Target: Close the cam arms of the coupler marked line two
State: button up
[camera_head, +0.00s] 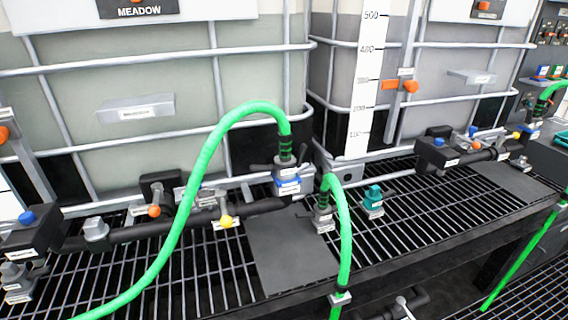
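A coupler (285,164) at the end of an arched green hose (206,152) sits upright on a fitting with a blue band (288,184). Dark cam arms (260,168) stick out at its sides. A second coupler (322,217) on another green hose (345,235) stands low on the grating, just right of and below the first. It has a small white label, and a dark arm seems to stick out to its left. The labels are too small to read, so I cannot tell which coupler is line two. My gripper is not in view.
Caged totes (200,70) stand behind the grating (195,265). A dark pipe manifold (170,228) with orange and yellow valve knobs runs along the front. A teal fitting (373,198) stands at the right. A grey plate (290,255) lies clear below the couplers. Another manifold (470,155) is farther right.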

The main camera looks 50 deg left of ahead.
aim_at(253, 168)
jog(key=k, duration=0.75)
jog(key=u, duration=1.1)
jog(key=i, duration=0.5)
jog(key=z, duration=0.05)
